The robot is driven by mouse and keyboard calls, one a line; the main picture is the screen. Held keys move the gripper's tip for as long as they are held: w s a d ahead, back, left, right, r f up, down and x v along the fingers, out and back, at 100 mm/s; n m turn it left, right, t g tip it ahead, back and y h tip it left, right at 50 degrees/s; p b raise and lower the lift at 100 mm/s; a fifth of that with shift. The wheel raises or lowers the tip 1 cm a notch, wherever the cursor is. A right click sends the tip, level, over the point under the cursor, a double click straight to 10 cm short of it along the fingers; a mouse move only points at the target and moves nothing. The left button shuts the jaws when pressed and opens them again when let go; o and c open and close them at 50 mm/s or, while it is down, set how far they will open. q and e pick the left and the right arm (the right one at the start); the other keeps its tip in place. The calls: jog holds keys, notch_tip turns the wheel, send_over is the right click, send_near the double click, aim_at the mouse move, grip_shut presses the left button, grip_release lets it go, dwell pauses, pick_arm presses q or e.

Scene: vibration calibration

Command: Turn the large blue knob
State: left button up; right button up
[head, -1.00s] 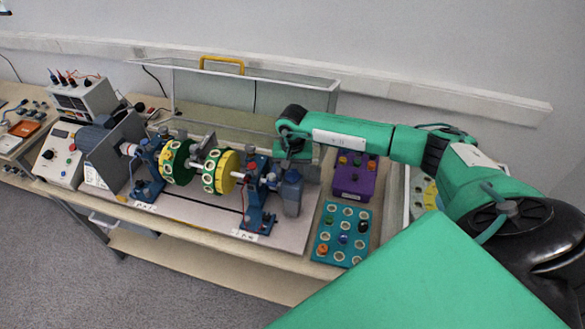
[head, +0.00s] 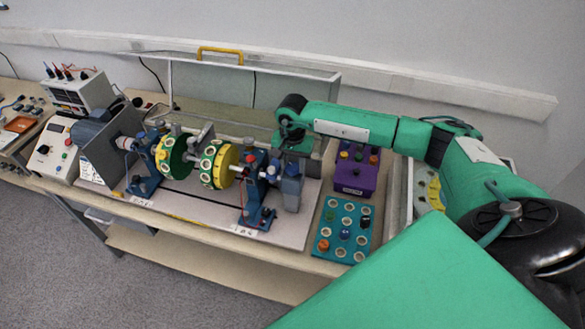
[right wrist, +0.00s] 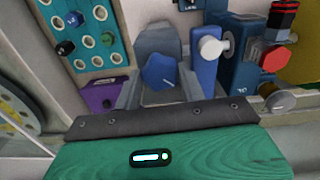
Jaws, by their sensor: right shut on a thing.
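The large blue knob (right wrist: 159,72) sits on a grey-blue block in the right wrist view, at the right end of the rotor rig. In the head view the block (head: 291,190) stands below my right gripper (head: 292,158), which mostly hides the knob from above. My right gripper (right wrist: 158,92) is shut on the knob, with grey fingers on both sides of it. My left gripper is not in view.
A blue bearing stand (head: 254,195) is close on the left of the block. A purple box (head: 353,176) and a teal tray (head: 338,245) with small knobs lie to the right. A clear cover with a yellow handle (head: 220,51) stands behind the rig.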

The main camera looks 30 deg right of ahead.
jog(key=m+b, duration=0.8)
jog(key=shift+f+b, duration=0.15)
jog(key=shift+b, duration=0.25)
jog(key=m+b, duration=0.3)
jog(key=m, duration=0.1)
jog(key=shift+m, duration=0.4)
jog(key=m+b, duration=0.2)
jog(key=m, duration=0.1)
jog(key=shift+w+m+b, duration=0.1)
jog(key=shift+m+b, duration=0.2)
jog(key=shift+b, duration=0.1)
jog(key=m+b, duration=0.1)
jog(key=m, duration=0.2)
jog(key=shift+m+b, duration=0.3)
jog(key=m+b, duration=0.1)
jog(key=m, duration=0.2)
jog(key=shift+r, duration=0.2)
jog(key=shift+m+b, duration=0.5)
jog(key=shift+m, duration=1.4)
jog(key=shift+r+m, duration=0.1)
jog(key=shift+m, duration=0.2)
jog(key=o, duration=1)
jog(key=shift+c, duration=0.2)
